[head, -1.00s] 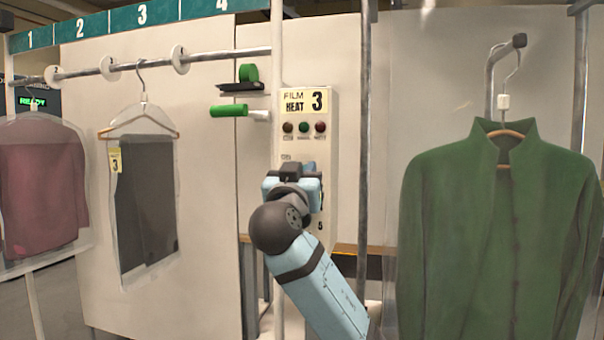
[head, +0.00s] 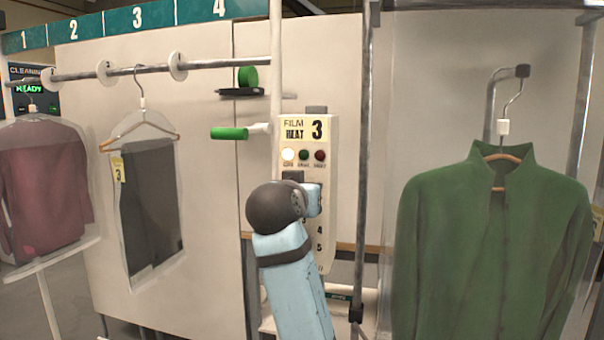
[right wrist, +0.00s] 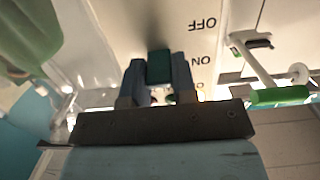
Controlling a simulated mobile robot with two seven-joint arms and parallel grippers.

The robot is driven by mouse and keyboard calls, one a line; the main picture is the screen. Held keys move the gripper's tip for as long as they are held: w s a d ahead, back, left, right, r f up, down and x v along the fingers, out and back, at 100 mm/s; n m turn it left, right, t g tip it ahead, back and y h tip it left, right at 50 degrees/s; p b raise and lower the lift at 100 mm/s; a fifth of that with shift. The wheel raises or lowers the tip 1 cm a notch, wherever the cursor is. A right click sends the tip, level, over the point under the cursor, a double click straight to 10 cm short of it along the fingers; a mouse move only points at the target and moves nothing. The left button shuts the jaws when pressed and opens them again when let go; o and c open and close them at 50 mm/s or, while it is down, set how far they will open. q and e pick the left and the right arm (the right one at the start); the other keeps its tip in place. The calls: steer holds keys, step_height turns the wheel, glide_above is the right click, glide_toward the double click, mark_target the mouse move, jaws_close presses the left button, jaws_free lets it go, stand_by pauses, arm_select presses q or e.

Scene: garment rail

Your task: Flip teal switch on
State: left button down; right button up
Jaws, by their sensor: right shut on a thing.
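The teal switch (right wrist: 159,66) shows in the right wrist view between the two fingers of my right gripper (right wrist: 158,80), which is shut on it. It stands level with the printed ON mark, with OFF beyond it; both words appear upside down. In the head view the switch is hidden behind my right arm, and the gripper is mostly hidden at the front of the pale control panel (head: 326,165). The panel's left lamp (head: 288,154) glows bright; the green and red lamps beside it look dark. My left gripper is not in view.
A green-handled lever (head: 230,133) sticks out left of the panel, below a green roll (head: 248,76) on a small shelf. A green jacket (head: 490,250) hangs on the right. Bagged dark trousers (head: 150,205) and a maroon garment (head: 42,185) hang on the left.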

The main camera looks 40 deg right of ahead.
steer(key=shift+r+g+y+p, duration=0.35)
steer(key=shift+y+p, duration=0.15)
steer(key=shift+p, duration=0.6)
steer(key=shift+d+f, duration=0.1)
steer(key=o, duration=0.9)
steer(key=p+v, duration=0.1)
steer(key=v, duration=1.2)
steer(key=shift+s+a+r+p, duration=0.15)
steer(key=shift+a+r+p, duration=0.1)
steer(key=shift+a+p, duration=0.15)
